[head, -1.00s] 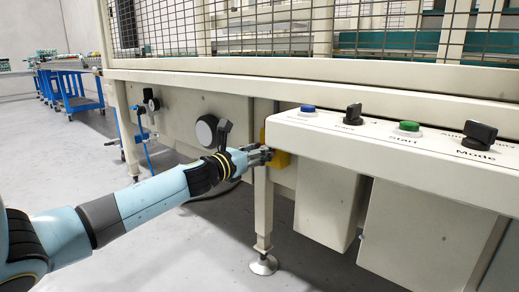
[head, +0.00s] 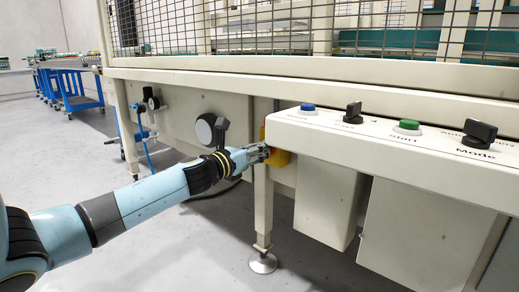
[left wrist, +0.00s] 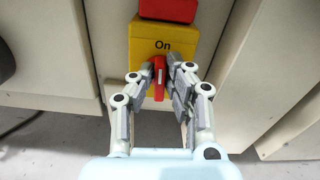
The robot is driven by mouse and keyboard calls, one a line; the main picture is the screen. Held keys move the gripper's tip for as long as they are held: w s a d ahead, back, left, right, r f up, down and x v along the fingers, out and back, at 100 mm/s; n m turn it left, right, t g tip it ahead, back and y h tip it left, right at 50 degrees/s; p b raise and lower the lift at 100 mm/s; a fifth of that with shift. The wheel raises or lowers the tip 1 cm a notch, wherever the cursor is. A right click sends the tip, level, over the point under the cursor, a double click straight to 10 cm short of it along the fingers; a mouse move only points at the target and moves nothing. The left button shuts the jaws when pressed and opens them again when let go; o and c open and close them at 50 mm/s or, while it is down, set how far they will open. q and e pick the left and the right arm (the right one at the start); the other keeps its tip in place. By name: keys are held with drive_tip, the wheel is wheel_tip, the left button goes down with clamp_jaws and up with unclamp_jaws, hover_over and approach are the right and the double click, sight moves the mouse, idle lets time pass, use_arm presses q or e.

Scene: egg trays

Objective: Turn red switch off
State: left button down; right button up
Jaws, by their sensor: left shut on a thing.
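The red switch (left wrist: 159,73) is a narrow red handle with a pale line, on a yellow box (left wrist: 150,32) printed "On". In the left wrist view it stands upright, its line pointing roughly at "On". My left gripper (left wrist: 165,72) is shut on the switch, one finger on each side. In the head view my left gripper (head: 266,152) reaches the yellow box (head: 279,159) under the left end of the control panel; the switch itself is hidden there. My right gripper is in neither view.
The cream control panel (head: 390,160) overhangs to the right, with a blue button (head: 308,106), a green button (head: 409,125) and black knobs. A machine leg (head: 263,215) stands just below the box. Open floor lies at the lower left.

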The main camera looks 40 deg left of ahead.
use_arm(q)
drive_tip(key=shift+a+f+n+p, duration=0.2)
drive_tip(key=shift+n+p, duration=0.6)
drive_tip(key=shift+n, duration=2.05)
drive_tip(key=shift+a+f+n+p, duration=0.25)
drive_tip(key=shift+n+p, duration=0.55)
drive_tip(key=shift+n, duration=2.1)
drive_tip(key=shift+a+f+n+p, duration=0.2)
drive_tip(key=shift+n+p, duration=0.6)
drive_tip(key=shift+n, duration=2.05)
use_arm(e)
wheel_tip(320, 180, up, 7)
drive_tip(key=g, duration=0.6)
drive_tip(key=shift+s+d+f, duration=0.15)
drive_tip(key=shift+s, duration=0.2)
use_arm(q)
drive_tip(key=c, duration=1.4)
unclamp_jaws()
drive_tip(key=shift+o, duration=0.2)
